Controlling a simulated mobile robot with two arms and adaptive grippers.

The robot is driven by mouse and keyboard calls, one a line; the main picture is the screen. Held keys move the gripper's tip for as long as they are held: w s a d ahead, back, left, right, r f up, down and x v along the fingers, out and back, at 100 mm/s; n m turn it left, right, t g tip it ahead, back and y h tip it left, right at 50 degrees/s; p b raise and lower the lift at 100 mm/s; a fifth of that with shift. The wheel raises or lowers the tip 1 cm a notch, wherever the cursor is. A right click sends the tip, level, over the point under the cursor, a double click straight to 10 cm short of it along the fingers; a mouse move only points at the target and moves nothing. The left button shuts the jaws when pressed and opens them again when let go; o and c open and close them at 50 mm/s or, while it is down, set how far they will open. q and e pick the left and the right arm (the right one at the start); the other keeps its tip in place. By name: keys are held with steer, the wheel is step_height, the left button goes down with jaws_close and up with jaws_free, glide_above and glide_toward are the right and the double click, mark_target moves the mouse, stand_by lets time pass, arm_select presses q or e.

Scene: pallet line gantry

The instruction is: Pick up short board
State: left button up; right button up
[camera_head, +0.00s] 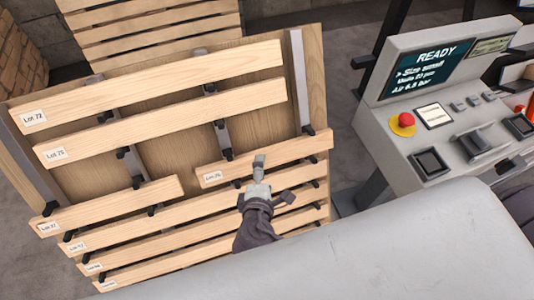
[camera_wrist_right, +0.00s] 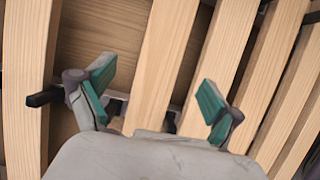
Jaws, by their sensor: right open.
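Two short boards lie in one row of the slatted wooden rack. One is the left short board (camera_head: 130,203) with a lot label at its left end. The other is the right short board (camera_head: 295,149), whose label sits at its left end. My right gripper (camera_head: 264,178) is over the lower edge of the right short board. In the right wrist view, my right gripper (camera_wrist_right: 158,97) is open, its teal-padded fingers apart on either side of a wooden board (camera_wrist_right: 165,60). Nothing is held. Whether the fingers touch that board cannot be told. My left gripper is not in view.
Long boards labelled Lot 72 (camera_head: 170,80) and Lot 75 (camera_head: 190,115) hang above on dark hooks. Several more boards (camera_head: 150,250) lie below. A grey control console (camera_head: 440,125) with a red button (camera_head: 407,119) stands at right. Open floor shows between rack and console.

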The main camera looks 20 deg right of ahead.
mark_target(268, 160)
steer(key=shift+x, duration=1.15)
steer(key=shift+w+d, duration=0.15)
steer(key=shift+d, duration=0.05)
steer(key=shift+w+d+f+p, duration=0.2)
steer(key=shift+w+p, duration=0.05)
steer(key=shift+p, duration=0.05)
steer(key=x, duration=0.4)
steer(key=shift+d+f+p, duration=0.1)
steer(key=shift+f+p, duration=0.05)
steer(key=shift+p, duration=0.2)
steer(key=shift+c, duration=0.4)
steer(key=c, duration=0.3)
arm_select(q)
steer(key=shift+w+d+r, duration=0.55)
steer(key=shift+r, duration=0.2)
arm_select(e)
steer(key=c, duration=1)
